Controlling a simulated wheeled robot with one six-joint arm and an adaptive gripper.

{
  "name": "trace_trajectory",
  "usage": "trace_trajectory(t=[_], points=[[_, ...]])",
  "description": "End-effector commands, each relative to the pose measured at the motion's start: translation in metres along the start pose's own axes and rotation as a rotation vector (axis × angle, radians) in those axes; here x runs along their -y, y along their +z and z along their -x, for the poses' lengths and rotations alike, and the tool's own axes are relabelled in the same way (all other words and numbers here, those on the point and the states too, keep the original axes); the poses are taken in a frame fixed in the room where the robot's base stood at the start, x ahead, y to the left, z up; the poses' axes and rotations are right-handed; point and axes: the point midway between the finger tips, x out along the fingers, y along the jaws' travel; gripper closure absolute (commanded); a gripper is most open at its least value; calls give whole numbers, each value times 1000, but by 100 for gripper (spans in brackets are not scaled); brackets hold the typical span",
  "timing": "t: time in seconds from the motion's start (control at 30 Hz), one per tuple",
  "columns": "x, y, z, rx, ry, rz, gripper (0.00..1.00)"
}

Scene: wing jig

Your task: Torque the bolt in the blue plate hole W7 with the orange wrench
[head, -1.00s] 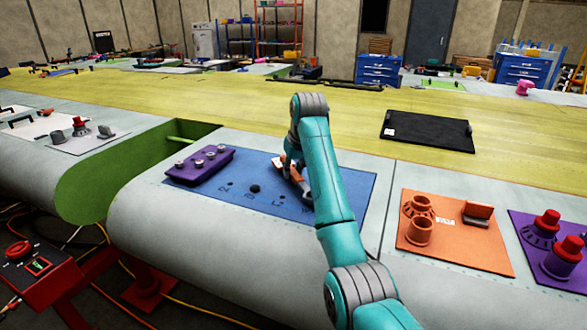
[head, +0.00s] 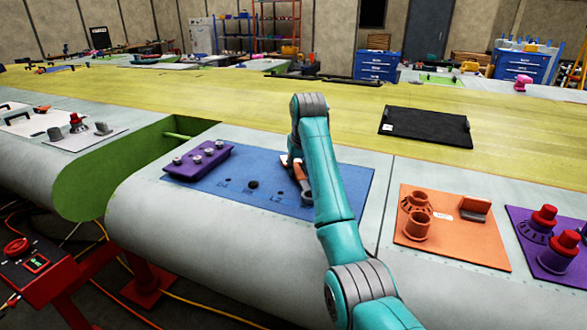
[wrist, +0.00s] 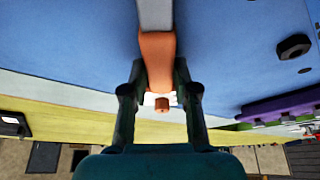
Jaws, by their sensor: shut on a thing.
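The orange wrench (head: 299,174) is over the blue plate (head: 335,170), partly hidden behind my arm in the head view. In the wrist view, my gripper (wrist: 158,85) is shut on the orange handle of the wrench (wrist: 157,55). Its grey shaft runs out of the top of that picture, so the wrench's working end is not seen. The blue plate (wrist: 75,45) fills much of the wrist view. Hole W7 and its bolt cannot be made out. The plate's printed labels are too small to read surely.
A purple block (head: 190,168) with several bolts stands on the plate's left end. A dark round fitting (head: 252,184) is on the plate beside it. An open green bay (head: 110,175) lies left. An orange plate (head: 470,245) with upright fittings lies right. A black panel (head: 425,127) lies behind.

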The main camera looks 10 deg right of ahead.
Motion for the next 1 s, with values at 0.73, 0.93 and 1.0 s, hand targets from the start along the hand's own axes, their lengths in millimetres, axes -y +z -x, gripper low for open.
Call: trace_trajectory(t=[0.73, 0.93, 1.0], points=[[-18, 1, 0, -2, 59, -141, 100], [-28, 3, 0, -1, 92, -219, 100], [-30, 3, 0, -1, 98, -234, 100]])
